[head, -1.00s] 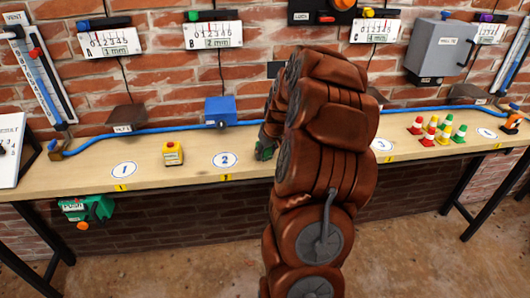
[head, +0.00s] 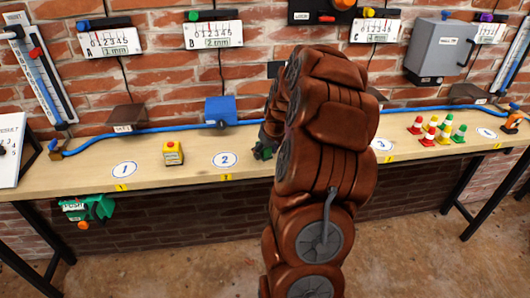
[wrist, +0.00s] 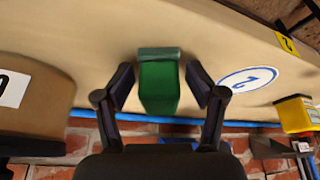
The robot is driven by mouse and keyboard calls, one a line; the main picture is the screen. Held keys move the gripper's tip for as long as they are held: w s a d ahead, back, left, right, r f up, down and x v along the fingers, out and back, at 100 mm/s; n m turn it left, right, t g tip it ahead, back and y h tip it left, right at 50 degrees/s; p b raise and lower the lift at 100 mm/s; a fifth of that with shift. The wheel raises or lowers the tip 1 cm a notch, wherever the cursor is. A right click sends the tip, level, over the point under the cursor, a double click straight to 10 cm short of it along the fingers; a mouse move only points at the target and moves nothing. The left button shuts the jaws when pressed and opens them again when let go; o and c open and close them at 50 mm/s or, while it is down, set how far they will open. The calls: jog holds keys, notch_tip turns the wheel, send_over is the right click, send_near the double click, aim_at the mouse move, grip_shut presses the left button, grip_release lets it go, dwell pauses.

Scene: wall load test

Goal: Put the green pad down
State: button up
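The green pad (wrist: 160,87) shows in the middle of the wrist view, between the two fingers of my gripper (wrist: 160,82). It appears to rest on the wooden bench (wrist: 100,40). The fingers stand apart, with a narrow gap between each finger and the pad's sides. In the head view a bit of green (head: 265,139) shows at the left edge of my brown arm. The arm hides most of that spot, so I cannot separate pad from gripper there.
A yellow box with a red button (head: 172,153) stands between bench marks 1 and 2. A blue block (head: 220,110) sits behind mark 2, by the blue hose. Several coloured cones (head: 443,130) stand at the right.

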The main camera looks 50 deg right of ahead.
jog(key=b+v, duration=0.2)
jog(key=v, duration=1)
jog(key=s+a+n+g+y, duration=0.1)
jog(key=s+a, duration=0.1)
jog(key=a, duration=1)
jog(key=s+a+n+g+y, duration=0.1)
jog(key=s+a, duration=0.2)
jog(key=a, duration=0.8)
jog(key=s+a+f+g, duration=0.2)
jog(key=s+a, duration=0.4)
jog(key=s, duration=0.4)
jog(key=s+a+f+n+g, duration=0.1)
jog(key=s+a+f+g, duration=0.1)
jog(key=s+a, duration=0.5)
jog(key=shift+s+f+h, duration=0.4)
jog(key=shift+s+f, duration=0.25)
jog(key=shift+s, duration=0.85)
jog(key=shift+a, duration=0.15)
